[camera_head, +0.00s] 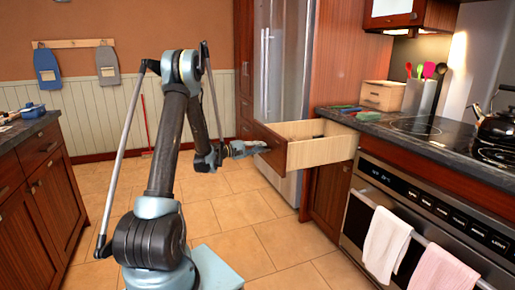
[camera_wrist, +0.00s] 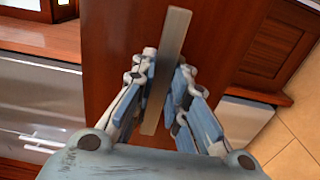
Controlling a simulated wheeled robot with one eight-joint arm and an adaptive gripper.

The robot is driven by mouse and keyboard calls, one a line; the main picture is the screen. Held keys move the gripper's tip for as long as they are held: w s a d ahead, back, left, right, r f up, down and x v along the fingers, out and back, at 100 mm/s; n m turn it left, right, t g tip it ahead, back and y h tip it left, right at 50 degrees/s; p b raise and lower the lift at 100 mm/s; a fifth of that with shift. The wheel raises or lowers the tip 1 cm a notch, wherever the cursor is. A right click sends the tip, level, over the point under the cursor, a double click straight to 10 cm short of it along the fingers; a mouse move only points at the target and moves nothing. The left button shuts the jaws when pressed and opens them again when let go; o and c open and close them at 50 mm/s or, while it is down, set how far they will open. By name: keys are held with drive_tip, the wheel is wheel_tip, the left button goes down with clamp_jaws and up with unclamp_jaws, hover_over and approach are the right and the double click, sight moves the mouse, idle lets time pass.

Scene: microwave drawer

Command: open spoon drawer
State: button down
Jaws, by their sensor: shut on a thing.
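The drawer (camera_head: 316,152) stands pulled well out from under the counter, between the fridge and the oven. Its pale wooden inside shows in the head view, with a small dark item partly visible in it. Its reddish-brown front (camera_wrist: 200,30) fills the middle of the wrist view, with a long metal bar handle (camera_wrist: 176,45) on it. My gripper (camera_head: 255,148) is at the drawer front in the head view. In the wrist view my gripper's two fingers (camera_wrist: 166,85) are closed around the handle, one on each side.
The oven (camera_head: 420,225) with two hanging towels (camera_head: 386,240) is right of the drawer. The steel fridge (camera_head: 280,70) stands behind it. A kettle (camera_head: 495,122) is on the stove. Dark wooden cabinets (camera_head: 40,200) stand at the left. The tiled floor (camera_head: 245,210) between is clear.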

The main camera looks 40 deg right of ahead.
drive_tip(key=shift+w, duration=0.25)
drive_tip(key=c, duration=1.6)
unclamp_jaws()
drive_tip(key=shift+f, duration=0.1)
drive_tip(key=shift+o, duration=0.2)
drive_tip(key=shift+s, duration=0.1)
drive_tip(key=shift+a, duration=0.1)
drive_tip(key=v, duration=1.2)
